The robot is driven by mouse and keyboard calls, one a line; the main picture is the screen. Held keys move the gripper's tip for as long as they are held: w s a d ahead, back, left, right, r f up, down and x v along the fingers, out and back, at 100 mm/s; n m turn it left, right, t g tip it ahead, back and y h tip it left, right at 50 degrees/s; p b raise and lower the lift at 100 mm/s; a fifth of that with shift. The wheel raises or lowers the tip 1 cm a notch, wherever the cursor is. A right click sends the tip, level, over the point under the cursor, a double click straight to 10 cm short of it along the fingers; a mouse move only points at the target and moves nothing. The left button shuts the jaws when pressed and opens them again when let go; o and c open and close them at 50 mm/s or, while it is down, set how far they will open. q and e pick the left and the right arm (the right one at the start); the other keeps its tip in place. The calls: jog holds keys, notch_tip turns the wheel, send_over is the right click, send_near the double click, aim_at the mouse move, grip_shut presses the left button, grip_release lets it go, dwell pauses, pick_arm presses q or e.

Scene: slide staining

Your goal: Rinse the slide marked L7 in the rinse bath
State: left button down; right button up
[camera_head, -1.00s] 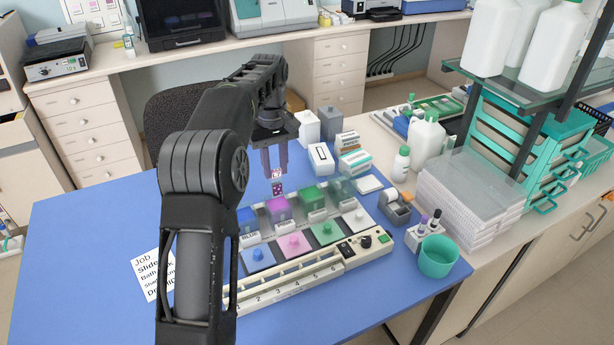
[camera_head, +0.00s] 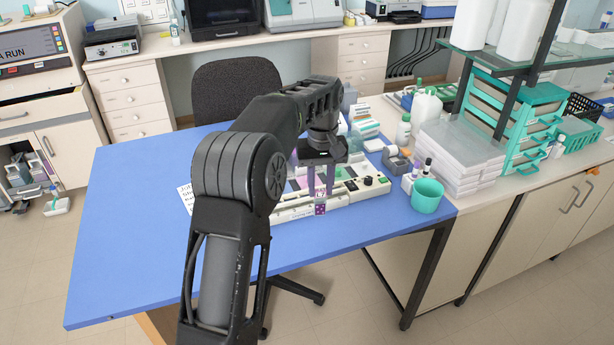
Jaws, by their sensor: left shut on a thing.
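My left gripper (camera_head: 320,188) is shut on a small slide (camera_head: 320,208), which hangs upright below the fingertips. The slide has a pale upper end and a purple, spotted lower part; I cannot read its mark. In the picture it overlaps the front edge of the white staining station (camera_head: 352,196) on the blue table. My arm and gripper hide most of the station's baths, so I cannot tell which one is the rinse bath. My right gripper is not in view.
A teal cup (camera_head: 427,196) stands right of the station, near the table's right edge. A small rack with dark-capped tubes (camera_head: 420,172) is beside it. Clear plastic boxes (camera_head: 460,155) are stacked farther right. The blue table (camera_head: 130,240) is clear at left and front.

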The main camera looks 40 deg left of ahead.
pick_arm(q)
jog(key=s+d+f+m+b, duration=0.1)
jog(key=d+f+m, duration=0.3)
jog(key=d, duration=0.5)
jog(key=s+d+f+m+b, duration=0.2)
jog(key=s+d+f+m, duration=0.2)
jog(key=d, duration=0.5)
jog(key=shift+d+f+m, duration=0.15)
jog(key=shift+f+m, duration=0.15)
jog(key=shift+f, duration=0.5)
